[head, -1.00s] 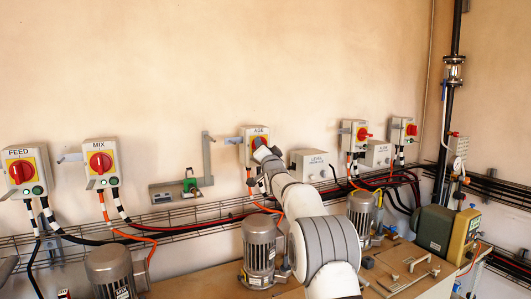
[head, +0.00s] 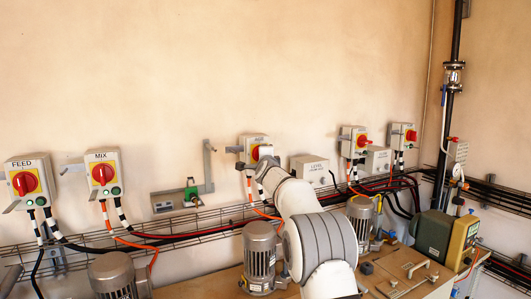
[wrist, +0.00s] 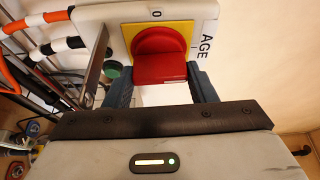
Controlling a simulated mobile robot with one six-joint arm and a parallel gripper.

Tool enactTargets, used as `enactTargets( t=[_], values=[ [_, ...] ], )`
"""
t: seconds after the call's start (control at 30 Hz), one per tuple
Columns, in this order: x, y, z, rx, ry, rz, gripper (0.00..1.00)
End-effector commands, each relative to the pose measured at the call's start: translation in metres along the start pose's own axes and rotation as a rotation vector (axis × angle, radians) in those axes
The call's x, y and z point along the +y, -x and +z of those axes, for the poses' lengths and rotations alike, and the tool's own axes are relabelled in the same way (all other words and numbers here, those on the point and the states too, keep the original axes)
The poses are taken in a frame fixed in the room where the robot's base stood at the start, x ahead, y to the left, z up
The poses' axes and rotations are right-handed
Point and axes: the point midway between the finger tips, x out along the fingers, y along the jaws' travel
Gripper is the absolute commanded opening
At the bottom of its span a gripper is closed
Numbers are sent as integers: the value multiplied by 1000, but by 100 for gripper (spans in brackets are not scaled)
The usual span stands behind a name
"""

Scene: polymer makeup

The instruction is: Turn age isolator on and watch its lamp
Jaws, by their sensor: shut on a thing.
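The AGE isolator (head: 250,141) is a pale box on the back wall with a yellow plate and a red rotary knob (head: 255,152). In the wrist view the red knob (wrist: 160,58) fills the gap between my fingers, with the AGE label (wrist: 207,43) at right and a 0 mark above the knob. My gripper (wrist: 162,90) is shut on the knob. A dark green round lamp (wrist: 113,70) shows beside the left finger, partly hidden; I see no clear glow. In the head view my wrist hides the box's lower part.
The FEED isolator (head: 27,184) and MIX isolator (head: 102,174) are at left; two more isolators (head: 354,139) (head: 404,136) are at right. A wire cable tray (head: 205,217) runs below. Motors (head: 259,250) stand under it. The upper wall is clear.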

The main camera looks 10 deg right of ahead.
Motion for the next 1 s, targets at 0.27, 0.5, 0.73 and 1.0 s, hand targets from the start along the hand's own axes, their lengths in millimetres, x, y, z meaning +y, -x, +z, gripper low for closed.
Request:
enactTargets(
  t=[0.27, 0.5, 0.73, 1.0],
  values=[
    [0, 0, -1, 2, -53, 22, 28],
    [0, 0, -1, 2, -59, 24, 28],
    [1, 0, -2, 2, -59, 24, 55],
    [1, 0, -1, 1, -58, 25, 73]
  ],
)
